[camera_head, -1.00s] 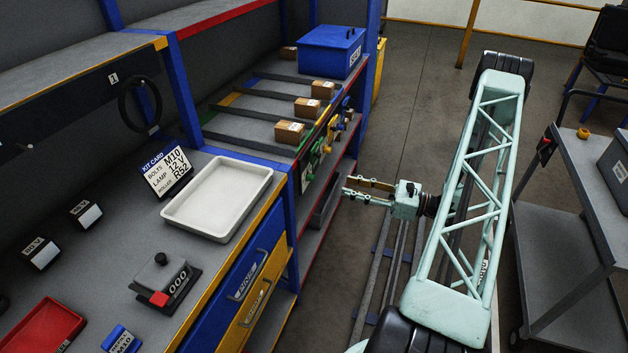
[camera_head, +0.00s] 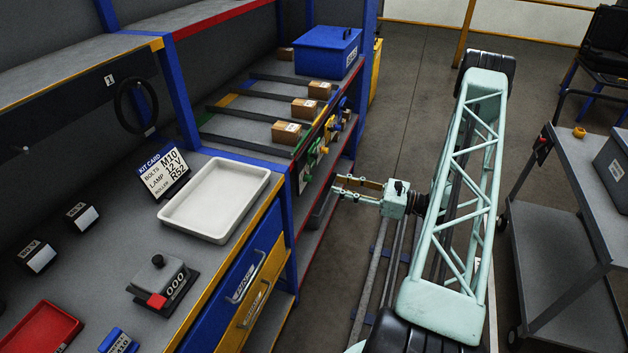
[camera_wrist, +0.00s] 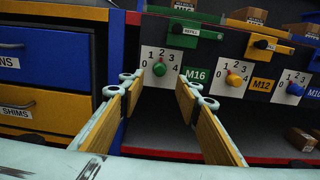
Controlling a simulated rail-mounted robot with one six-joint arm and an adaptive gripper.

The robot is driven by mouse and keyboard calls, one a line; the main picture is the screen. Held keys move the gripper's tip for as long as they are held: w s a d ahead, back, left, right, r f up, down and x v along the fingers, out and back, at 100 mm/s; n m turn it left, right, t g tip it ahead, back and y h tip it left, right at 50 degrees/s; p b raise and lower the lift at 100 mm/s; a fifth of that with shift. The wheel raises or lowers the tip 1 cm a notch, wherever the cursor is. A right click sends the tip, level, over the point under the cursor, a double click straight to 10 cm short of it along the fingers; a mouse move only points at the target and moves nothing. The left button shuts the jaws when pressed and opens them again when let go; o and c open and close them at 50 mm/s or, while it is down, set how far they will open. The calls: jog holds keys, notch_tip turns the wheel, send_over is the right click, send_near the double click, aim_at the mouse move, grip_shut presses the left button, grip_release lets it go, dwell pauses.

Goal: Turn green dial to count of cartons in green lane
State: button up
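The green dial (camera_wrist: 159,69) sits on a white plate numbered 0 to 4, beside a green M16 label (camera_wrist: 196,75); its setting is too small to read. My gripper (camera_wrist: 165,92) is open and empty, its two yellow-padded fingers pointing at the panel, with the dial ahead between them and apart from them. In the head view my gripper (camera_head: 335,188) is just off the rack front. The green lane (camera_head: 240,127) is the nearest lane on the rack, and one carton (camera_head: 286,132) shows at its front end.
A yellow dial (camera_wrist: 234,79) and a blue dial (camera_wrist: 295,89) sit to the right on the same panel. A green REFILL tab (camera_wrist: 190,29) juts out above the green dial. Blue and yellow drawers (camera_wrist: 45,62) stand left.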

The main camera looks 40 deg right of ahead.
aim_at(308, 178)
jog(key=x, duration=1)
jog(key=shift+w+a, duration=0.15)
jog(key=shift+w, duration=0.15)
jog(key=shift+r, duration=0.1)
jog(key=c, duration=0.9)
jog(key=shift+o, duration=0.2)
jog(key=shift+n+b, duration=0.5)
jog(key=shift+b, duration=0.2)
jog(key=shift+a+n+b, duration=0.1)
jog(key=shift+n+b, duration=2.3)
jog(key=shift+n, duration=1)
